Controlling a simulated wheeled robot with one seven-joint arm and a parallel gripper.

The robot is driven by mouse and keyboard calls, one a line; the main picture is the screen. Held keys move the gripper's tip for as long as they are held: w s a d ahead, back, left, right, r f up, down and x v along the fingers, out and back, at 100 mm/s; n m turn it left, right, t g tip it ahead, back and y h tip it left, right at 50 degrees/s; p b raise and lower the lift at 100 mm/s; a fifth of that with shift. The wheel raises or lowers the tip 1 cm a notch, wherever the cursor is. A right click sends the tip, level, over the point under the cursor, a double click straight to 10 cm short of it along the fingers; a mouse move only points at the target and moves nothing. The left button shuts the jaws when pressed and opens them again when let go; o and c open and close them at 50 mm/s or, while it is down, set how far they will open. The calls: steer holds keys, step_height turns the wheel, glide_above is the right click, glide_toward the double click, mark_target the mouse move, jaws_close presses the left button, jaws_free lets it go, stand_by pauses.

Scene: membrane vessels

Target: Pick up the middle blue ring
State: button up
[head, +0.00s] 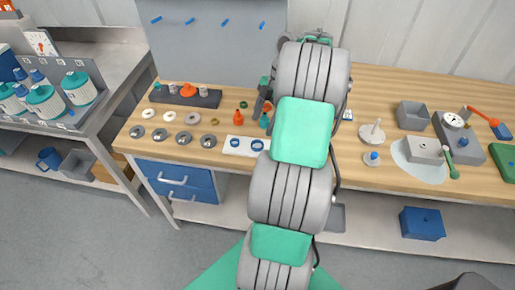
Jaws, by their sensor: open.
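Two blue rings lie on a white mat (246,152) on the wooden bench, left of my arm. One ring (236,143) is at the left, and the other blue ring (257,145) is close to the arm. My arm covers the mat's right side, so I cannot see whether another ring lies there. If one does, the ring near the arm is the middle one. My gripper (262,99) shows only in part, as a dark shape beyond the rings and left of the upper arm. It is open, apart from the visible rings. Its fingertips are mostly hidden.
Several washers and metal discs (184,138) lie to the left. An orange bottle (238,119) and a teal bottle (264,121) stand behind the mat. A round white stand (372,133), a grey box (411,115) and a scale (453,120) are at the right.

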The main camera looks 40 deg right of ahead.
mark_target(258, 145)
steer(key=shift+s+d+f+n, duration=0.15)
steer(key=shift+s+d+f, duration=0.1)
steer(key=shift+f, duration=0.15)
steer(key=shift+s+d+f+n, duration=0.15)
steer(key=shift+d+f, duration=0.1)
steer(key=shift+f, duration=0.15)
steer(key=x, duration=0.7)
steer(key=shift+w+a, duration=0.1)
steer(key=shift+w, duration=0.15)
steer(key=shift+c, duration=0.4)
steer(key=c, duration=1.3)
